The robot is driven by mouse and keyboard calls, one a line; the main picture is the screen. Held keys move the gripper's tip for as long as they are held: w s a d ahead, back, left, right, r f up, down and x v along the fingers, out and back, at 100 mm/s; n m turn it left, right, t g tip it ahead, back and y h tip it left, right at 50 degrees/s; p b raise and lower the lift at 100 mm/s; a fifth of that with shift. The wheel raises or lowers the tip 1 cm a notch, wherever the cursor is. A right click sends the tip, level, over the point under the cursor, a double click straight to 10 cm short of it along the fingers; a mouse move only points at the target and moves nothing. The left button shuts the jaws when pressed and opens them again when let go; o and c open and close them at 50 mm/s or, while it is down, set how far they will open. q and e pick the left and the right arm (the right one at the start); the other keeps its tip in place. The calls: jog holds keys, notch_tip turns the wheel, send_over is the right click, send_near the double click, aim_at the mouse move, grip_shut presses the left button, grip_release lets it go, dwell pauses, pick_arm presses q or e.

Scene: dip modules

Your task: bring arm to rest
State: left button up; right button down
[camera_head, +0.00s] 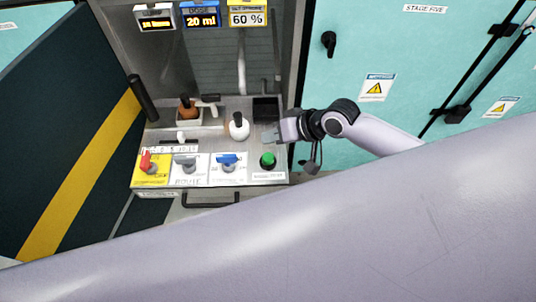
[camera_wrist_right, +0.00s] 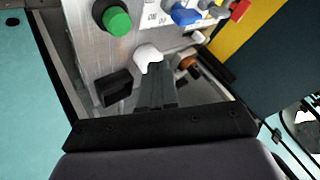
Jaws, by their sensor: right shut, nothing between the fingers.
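My right gripper (camera_head: 271,134) reaches in from the right over the right side of a grey control panel (camera_head: 205,138). In the right wrist view its two dark fingers (camera_wrist_right: 157,82) are together with nothing between them. They point toward a white round knob (camera_wrist_right: 147,54), which stands left of the gripper in the head view (camera_head: 239,127). A green button (camera_head: 268,160) is just below the gripper in the head view; it also shows in the right wrist view (camera_wrist_right: 117,20). I cannot tell whether the fingers touch the panel. My left gripper is not in view.
Red (camera_head: 147,160), grey (camera_head: 185,161) and blue (camera_head: 228,160) handles line the panel front. A brown-topped item (camera_head: 187,107) and a black box (camera_head: 266,109) sit behind. A dark door (camera_head: 70,120) stands left; teal cabinets (camera_head: 400,60) stand right. Displays (camera_head: 201,16) hang above.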

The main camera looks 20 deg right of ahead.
dwell(0.3)
jog(key=shift+s+a+f, duration=0.2)
jog(key=shift+s, duration=0.05)
jog(key=s+f, duration=0.1)
jog(key=s+a+f+t, duration=0.1)
jog(key=s, duration=0.1)
jog(key=s+f+t, duration=0.1)
jog(key=s, duration=0.1)
jog(key=shift+a+f+n, duration=0.15)
jog(key=shift+a+n, duration=0.1)
jog(key=shift+n, duration=0.05)
jog(key=s+d+f+t+h, duration=0.1)
jog(key=s+d+f+h, duration=0.1)
jog(key=s, duration=0.3)
jog(key=s+d+f+t+h, duration=0.1)
jog(key=s+d+h, duration=0.1)
jog(key=s+d, duration=0.3)
jog(key=shift+s+d+f+n+t+h, duration=0.3)
jog(key=shift+s+f+n+h, duration=0.1)
jog(key=shift+s, duration=0.3)
